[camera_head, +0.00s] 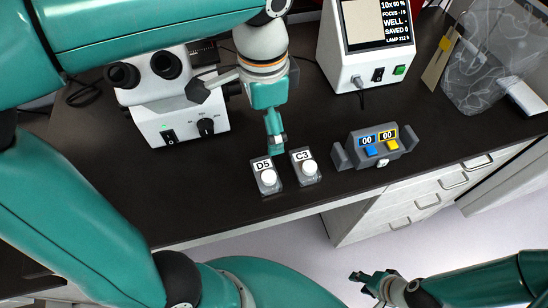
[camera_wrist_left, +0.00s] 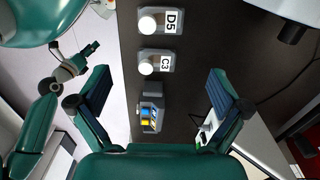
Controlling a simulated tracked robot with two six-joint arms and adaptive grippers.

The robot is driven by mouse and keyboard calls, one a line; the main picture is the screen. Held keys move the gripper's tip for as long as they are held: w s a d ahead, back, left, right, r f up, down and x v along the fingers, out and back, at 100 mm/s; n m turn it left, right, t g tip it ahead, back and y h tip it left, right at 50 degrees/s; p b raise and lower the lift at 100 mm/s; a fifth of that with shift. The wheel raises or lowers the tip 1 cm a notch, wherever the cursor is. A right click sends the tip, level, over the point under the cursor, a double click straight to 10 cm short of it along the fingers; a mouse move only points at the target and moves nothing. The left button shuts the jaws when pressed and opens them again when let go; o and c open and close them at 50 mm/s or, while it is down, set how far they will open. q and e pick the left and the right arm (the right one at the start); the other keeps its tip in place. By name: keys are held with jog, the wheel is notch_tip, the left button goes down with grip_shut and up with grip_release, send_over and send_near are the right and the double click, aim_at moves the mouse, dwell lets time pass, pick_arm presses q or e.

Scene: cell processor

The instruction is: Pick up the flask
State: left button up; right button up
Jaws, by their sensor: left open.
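Two small clear flasks with white caps stand upright on the dark bench. One is labelled D5 (camera_head: 266,175) and the other, to its right, C3 (camera_head: 306,168). Both also show in the left wrist view, D5 (camera_wrist_left: 160,20) at the top and C3 (camera_wrist_left: 156,63) below it. My left gripper (camera_head: 276,138) points down above and behind the flasks in the head view. In the wrist view its fingers are wide apart, with nothing between them in grip. My right gripper (camera_head: 374,284) hangs out in front of the bench, away from the flasks, its fingers apart and empty.
A grey counter with blue and yellow buttons (camera_head: 372,147) stands right of the flasks. A white microscope (camera_head: 180,105) is at the left, and a white display unit (camera_head: 364,65) is behind. A clear bag (camera_head: 495,60) lies at the far right. The bench's front edge is close to the flasks.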

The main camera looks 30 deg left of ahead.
pick_arm(q)
send_over(265, 169)
jog(key=f, duration=1.1)
jog(key=shift+s+d+f, duration=0.15)
jog(key=shift+d+f, duration=0.05)
jog(key=shift+d, duration=0.15)
jog(key=f, duration=0.4)
jog(key=shift+s, duration=0.25)
jog(key=shift+w+f, duration=0.1)
jog(key=shift+f, duration=0.4)
jog(key=c, duration=0.8)
